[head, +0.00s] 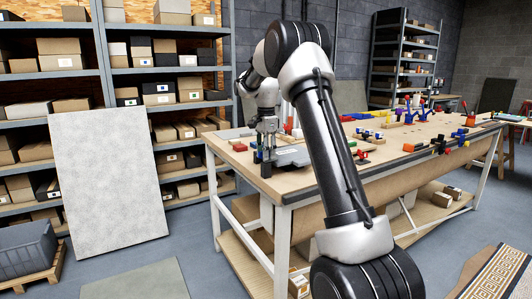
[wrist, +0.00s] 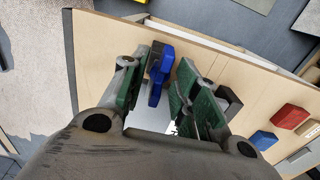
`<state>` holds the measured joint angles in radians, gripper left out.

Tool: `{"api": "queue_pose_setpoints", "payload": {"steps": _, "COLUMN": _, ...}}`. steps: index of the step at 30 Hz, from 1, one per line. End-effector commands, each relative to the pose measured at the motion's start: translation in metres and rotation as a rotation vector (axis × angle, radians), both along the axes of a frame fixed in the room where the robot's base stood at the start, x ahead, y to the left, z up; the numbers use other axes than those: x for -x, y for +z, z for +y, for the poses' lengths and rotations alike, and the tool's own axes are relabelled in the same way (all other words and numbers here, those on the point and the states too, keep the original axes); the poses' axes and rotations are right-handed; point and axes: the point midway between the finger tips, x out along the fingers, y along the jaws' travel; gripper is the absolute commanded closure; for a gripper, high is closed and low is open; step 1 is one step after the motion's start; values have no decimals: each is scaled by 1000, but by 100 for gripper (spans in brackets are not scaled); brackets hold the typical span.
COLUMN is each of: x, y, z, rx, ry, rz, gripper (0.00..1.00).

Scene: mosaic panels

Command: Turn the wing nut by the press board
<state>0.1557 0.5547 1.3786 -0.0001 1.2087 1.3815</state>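A blue piece with a wing-like shape (wrist: 159,72), which looks like the wing nut, stands at the table edge in the wrist view. My gripper (wrist: 162,93) is over it, with its green-padded fingers apart on either side. The blue piece sits nearer the left finger; whether it touches that pad I cannot tell. In the head view my gripper (head: 266,150) points down at the table's near left corner, and the blue piece there is mostly hidden. A grey plate (head: 293,156) lies beside the gripper; I cannot tell if it is the press board.
A red block (wrist: 290,116) and a blue block (wrist: 263,139) lie on the wooden table (head: 310,178) right of the gripper in the wrist view. Several coloured parts stand further along the table. Shelves with boxes (head: 175,100) and a leaning pale panel (head: 108,170) are at the left.

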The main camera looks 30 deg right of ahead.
Motion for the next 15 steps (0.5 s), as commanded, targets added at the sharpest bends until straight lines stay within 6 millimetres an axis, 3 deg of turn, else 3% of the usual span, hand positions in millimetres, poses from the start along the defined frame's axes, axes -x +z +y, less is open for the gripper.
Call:
{"api": "queue_pose_setpoints", "payload": {"steps": 6, "x": 0, "y": 0, "z": 0, "rx": 0, "ry": 0, "rz": 0, "gripper": 71}}
{"api": "queue_pose_setpoints", "payload": {"steps": 11, "x": 0, "y": 0, "z": 0, "rx": 0, "ry": 0, "rz": 0, "gripper": 100}}
{"api": "queue_pose_setpoints", "payload": {"steps": 15, "x": 0, "y": 0, "z": 0, "rx": 0, "ry": 1, "rz": -1, "gripper": 100}}
